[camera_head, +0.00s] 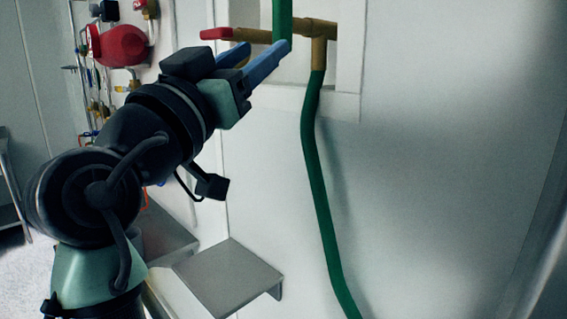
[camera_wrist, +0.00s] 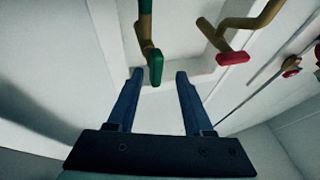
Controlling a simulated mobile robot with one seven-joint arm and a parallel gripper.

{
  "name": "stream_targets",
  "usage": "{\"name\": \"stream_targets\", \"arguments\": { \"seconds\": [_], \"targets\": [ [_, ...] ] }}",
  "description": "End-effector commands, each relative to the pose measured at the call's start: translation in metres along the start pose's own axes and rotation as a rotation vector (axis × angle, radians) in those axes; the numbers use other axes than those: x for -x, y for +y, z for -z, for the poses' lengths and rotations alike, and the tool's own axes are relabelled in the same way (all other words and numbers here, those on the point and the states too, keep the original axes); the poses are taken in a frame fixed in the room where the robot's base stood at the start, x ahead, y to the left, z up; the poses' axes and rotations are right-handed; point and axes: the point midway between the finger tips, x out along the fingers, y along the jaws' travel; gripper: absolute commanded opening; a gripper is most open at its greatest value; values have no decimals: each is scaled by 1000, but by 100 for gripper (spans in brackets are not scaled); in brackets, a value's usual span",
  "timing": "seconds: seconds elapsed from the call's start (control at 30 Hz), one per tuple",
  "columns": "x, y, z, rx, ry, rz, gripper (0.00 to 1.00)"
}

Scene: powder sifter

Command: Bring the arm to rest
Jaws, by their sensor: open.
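My gripper (camera_head: 266,48) has two blue fingers and is raised in front of the recessed wall panel in the head view. In the wrist view my gripper (camera_wrist: 159,75) has its fingers spread apart, with nothing clamped between them. A green-ended handle (camera_wrist: 155,68) appears in line with the gap between the fingertips; how far beyond them it is, I cannot tell. A red-tipped brass lever (camera_wrist: 233,58) is to the right of the fingers there. In the head view the red tip (camera_head: 216,33) shows just left of the fingers.
A brass pipe (camera_head: 318,28) carries a green hose (camera_head: 318,170) hanging down the wall. A grey shelf (camera_head: 228,277) juts out below the arm. A red tank (camera_head: 122,46) with valves is on the wall at left. The wall right of the hose is bare.

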Motion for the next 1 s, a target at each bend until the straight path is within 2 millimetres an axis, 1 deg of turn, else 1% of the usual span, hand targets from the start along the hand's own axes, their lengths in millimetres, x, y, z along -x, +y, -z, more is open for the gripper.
{"name": "stream_targets", "arguments": {
  "seconds": [0.03,0.1,0.17,0.23,0.4,0.5,0.57,0.7,1.0],
  "targets": [
    [-2,10,8,-22,16,38,51],
    [1,20,17,-56,50,101,51],
    [6,29,27,-85,85,150,51],
    [15,42,42,-120,134,202,51],
    [45,73,83,-194,271,306,51],
    [63,88,103,-225,339,345,51],
    [72,95,112,-238,371,361,51],
    [84,102,122,-255,410,382,51],
    [86,103,122,-257,415,385,51]
  ]
}}
